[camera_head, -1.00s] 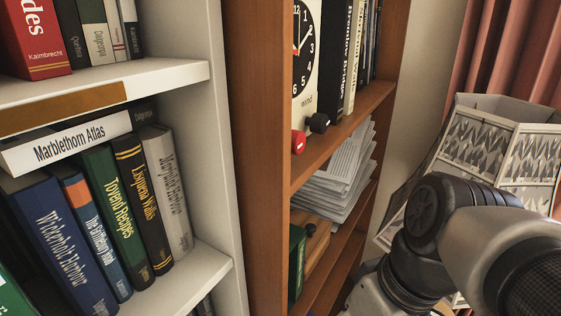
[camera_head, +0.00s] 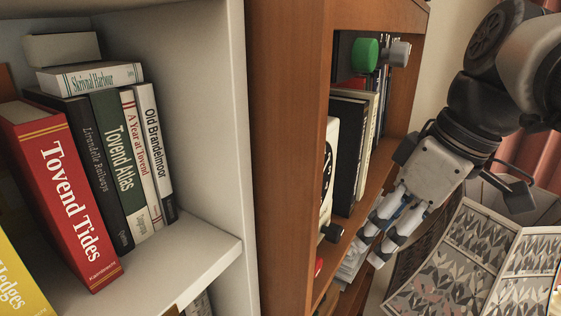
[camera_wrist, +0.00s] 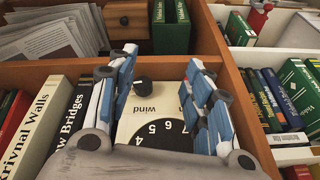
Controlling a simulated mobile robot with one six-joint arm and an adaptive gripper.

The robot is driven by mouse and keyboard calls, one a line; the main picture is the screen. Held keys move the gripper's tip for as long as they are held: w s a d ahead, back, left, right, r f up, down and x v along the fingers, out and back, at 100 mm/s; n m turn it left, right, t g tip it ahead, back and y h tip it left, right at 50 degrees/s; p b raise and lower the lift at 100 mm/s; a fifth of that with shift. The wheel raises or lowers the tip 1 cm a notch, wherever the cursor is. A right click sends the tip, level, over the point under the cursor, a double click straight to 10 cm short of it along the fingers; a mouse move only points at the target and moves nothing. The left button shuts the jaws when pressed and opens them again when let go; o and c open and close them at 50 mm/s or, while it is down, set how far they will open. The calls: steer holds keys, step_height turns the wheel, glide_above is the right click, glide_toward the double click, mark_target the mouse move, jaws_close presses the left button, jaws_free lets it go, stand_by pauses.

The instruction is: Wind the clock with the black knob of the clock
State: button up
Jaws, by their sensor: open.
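The clock (camera_head: 328,160) stands on a shelf of the brown bookcase, seen edge-on in the head view. Its black knob (camera_head: 332,233) sticks out near the lower front, and part of a red knob (camera_head: 318,267) shows below. My gripper (camera_head: 371,246) is in front of this shelf, to the right of the black knob. In the wrist view, the clock's face (camera_wrist: 158,135) lies between the spread blue-padded fingers of my gripper (camera_wrist: 161,62). The black knob (camera_wrist: 143,86) is between the fingers, nearer the left one, beside the word "wind". The fingers are open and appear apart from it.
Books (camera_wrist: 30,125) stand beside the clock. Green and grey knobs (camera_head: 365,56) protrude above.

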steer(key=w+d+r+n+p, duration=0.2)
steer(key=w+r+n+p, duration=0.15)
steer(key=r, duration=0.75)
steer(key=b, duration=0.1)
glide_toward(341, 231)
steer(key=shift+m+y, duration=0.25)
steer(key=shift+y, duration=0.15)
steer(key=x, duration=0.9)
steer(key=shift+d+f, duration=0.1)
steer(key=shift+d, duration=0.15)
steer(key=c, duration=1.1)
